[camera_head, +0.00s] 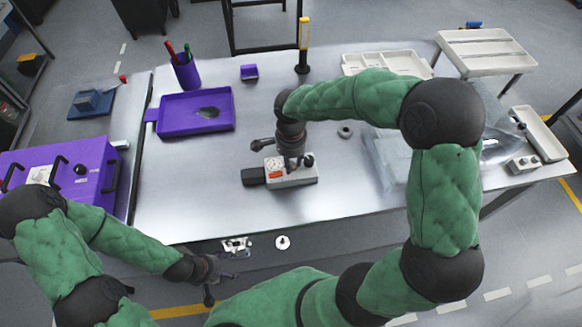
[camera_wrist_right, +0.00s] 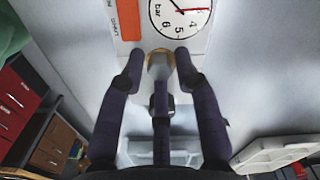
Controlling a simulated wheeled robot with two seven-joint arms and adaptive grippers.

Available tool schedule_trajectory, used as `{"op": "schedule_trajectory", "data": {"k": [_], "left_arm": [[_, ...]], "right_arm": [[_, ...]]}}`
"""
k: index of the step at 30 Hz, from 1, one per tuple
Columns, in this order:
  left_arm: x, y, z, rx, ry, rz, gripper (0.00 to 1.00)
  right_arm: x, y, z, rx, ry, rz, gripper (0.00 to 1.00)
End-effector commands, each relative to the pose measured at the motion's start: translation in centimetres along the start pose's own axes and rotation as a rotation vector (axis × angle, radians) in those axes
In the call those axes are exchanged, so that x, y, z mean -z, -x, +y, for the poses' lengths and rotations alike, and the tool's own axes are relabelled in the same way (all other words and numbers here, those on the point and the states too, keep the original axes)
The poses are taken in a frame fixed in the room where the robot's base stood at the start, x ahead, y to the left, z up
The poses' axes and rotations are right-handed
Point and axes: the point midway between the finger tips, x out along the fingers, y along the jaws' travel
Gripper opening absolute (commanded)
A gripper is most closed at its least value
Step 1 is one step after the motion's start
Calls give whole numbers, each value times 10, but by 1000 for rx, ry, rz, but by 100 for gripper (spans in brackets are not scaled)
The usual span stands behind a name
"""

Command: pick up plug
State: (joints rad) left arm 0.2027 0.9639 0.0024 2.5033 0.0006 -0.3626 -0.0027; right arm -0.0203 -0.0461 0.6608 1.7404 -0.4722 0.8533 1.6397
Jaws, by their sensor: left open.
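A white box (camera_head: 292,174) with a dial and an orange label lies on the middle of the table, a dark block at its left end. The right wrist view shows its dial (camera_wrist_right: 187,15). A round plug with a brass-coloured rim (camera_wrist_right: 160,62) is at the box's near edge there. My right gripper (camera_wrist_right: 159,68) has a fingertip on each side of the plug; I cannot tell whether they touch it. From the head, my right gripper (camera_head: 292,160) is right over the box and hides part of it. My left gripper (camera_head: 212,290) is open and empty, off the table's front edge.
A purple tray (camera_head: 168,127), a purple pen cup (camera_head: 186,73) and a purple case (camera_head: 95,170) are at the left. A grey ring (camera_head: 345,132) lies right of the box. White trays (camera_head: 478,38) and a clear bin (camera_head: 385,155) are at the right. Small metal parts (camera_head: 237,245) lie at the front.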

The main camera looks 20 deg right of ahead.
Motion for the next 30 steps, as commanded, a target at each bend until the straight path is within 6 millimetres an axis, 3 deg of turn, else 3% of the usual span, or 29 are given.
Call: {"op": "schedule_trajectory", "data": {"k": [7,11,23,30], "left_arm": [[0,-1,0,0,0,0,74],[0,-1,0,0,0,0,74],[0,0,0,0,0,0,74],[0,4,2,0,0,0,74]], "right_arm": [[0,-3,0,2,0,0,33],[0,-3,0,2,0,0,0],[0,-2,0,2,0,0,0],[0,13,-1,4,-1,1,0]]}}
